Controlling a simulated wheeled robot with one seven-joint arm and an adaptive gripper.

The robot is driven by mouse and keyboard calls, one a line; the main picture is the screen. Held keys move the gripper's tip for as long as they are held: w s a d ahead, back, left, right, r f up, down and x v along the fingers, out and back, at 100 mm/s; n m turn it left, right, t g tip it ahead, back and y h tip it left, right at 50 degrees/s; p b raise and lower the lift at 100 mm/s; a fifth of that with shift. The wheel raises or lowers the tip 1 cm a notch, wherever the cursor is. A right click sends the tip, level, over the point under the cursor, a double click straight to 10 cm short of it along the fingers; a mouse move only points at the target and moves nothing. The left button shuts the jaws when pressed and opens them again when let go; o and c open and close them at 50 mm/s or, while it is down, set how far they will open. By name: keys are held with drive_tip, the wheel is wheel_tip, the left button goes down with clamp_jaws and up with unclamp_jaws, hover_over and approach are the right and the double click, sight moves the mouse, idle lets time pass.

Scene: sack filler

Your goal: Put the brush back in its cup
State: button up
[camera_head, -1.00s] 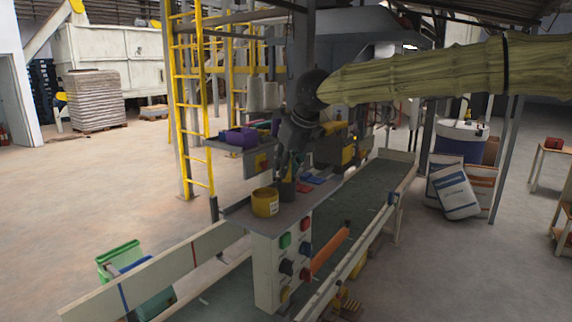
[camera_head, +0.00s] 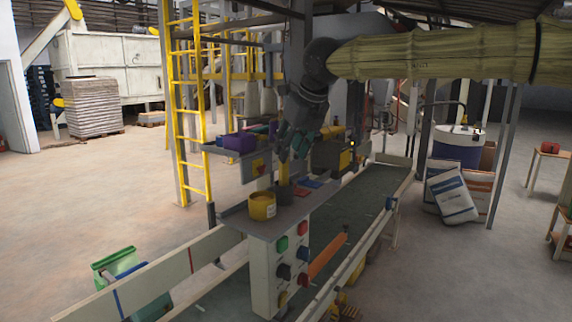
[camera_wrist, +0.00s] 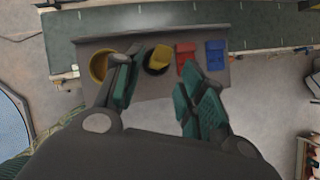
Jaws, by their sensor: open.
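The brush (camera_head: 284,172) shows as a yellow upright piece at the dark cup (camera_head: 285,195) on the grey shelf of the control stand. In the wrist view the yellow brush (camera_wrist: 160,54) overlaps the dark cup (camera_wrist: 156,69) and appears to stand in it; its lower end is hidden. My gripper (camera_head: 293,155) is above the brush. In the wrist view my gripper (camera_wrist: 158,100) has its two green-padded fingers spread apart, with nothing held between them.
A yellow tub (camera_head: 262,205) stands left of the cup. Red (camera_wrist: 186,58) and blue (camera_wrist: 215,54) flat items lie to its right. The shelf (camera_wrist: 160,87) has bare room along its near edge. Buttons cover the stand below. A conveyor (camera_head: 340,235) runs alongside.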

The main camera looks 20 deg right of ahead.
drive_tip(key=shift+v, duration=2.55)
